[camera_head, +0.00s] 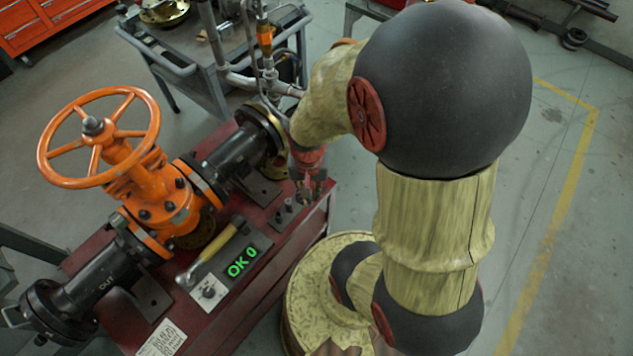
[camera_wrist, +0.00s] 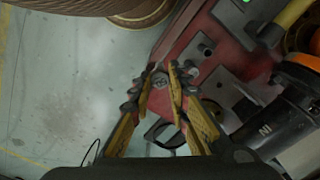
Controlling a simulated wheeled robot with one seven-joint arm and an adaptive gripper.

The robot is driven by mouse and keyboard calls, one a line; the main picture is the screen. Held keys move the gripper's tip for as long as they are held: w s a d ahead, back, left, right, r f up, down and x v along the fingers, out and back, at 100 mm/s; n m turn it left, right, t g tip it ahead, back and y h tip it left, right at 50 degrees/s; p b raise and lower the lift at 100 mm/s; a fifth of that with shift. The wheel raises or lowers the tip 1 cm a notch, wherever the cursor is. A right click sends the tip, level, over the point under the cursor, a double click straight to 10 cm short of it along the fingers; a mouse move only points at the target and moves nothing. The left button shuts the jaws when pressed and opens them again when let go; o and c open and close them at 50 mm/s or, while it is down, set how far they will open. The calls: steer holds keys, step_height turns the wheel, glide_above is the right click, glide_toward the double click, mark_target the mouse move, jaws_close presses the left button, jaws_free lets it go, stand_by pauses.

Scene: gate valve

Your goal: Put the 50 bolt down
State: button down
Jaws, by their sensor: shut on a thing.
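My gripper (camera_head: 309,186) is above the right edge of the red bench, at the end of my arm. In the wrist view my gripper (camera_wrist: 166,72) has its two yellow-and-dark fingers around a small grey round piece, which looks like the 50 bolt (camera_wrist: 160,82). Its shank and any marking are too small to make out. I cannot tell whether the bolt touches the bench. Small grey upright pieces (camera_head: 282,212) stand on a plate beside the gripper. The orange gate valve (camera_head: 150,190) with its handwheel sits on the bench.
Black flanged pipes run either side of the valve. A grey cart (camera_head: 190,85) stands behind. Open floor lies to the right.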

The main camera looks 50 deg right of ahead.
steer(key=w+d+f+b, duration=0.2)
steer(key=d+f, duration=0.1)
steer(key=f, duration=0.1)
steer(key=w+d+f+b, duration=0.3)
steer(key=d+f, duration=0.1)
steer(key=w+d+f+b, duration=0.3)
steer(key=d+f, duration=0.1)
steer(key=f, duration=0.1)
steer(key=shift+w+f, duration=0.1)
steer(key=shift+w, duration=0.1)
steer(key=shift+d, duration=0.1)
steer(key=c, duration=2.2)
jaws_free()
steer(key=shift+f, duration=0.1)
steer(key=o, duration=0.4)
steer(key=shift+o, duration=0.6)
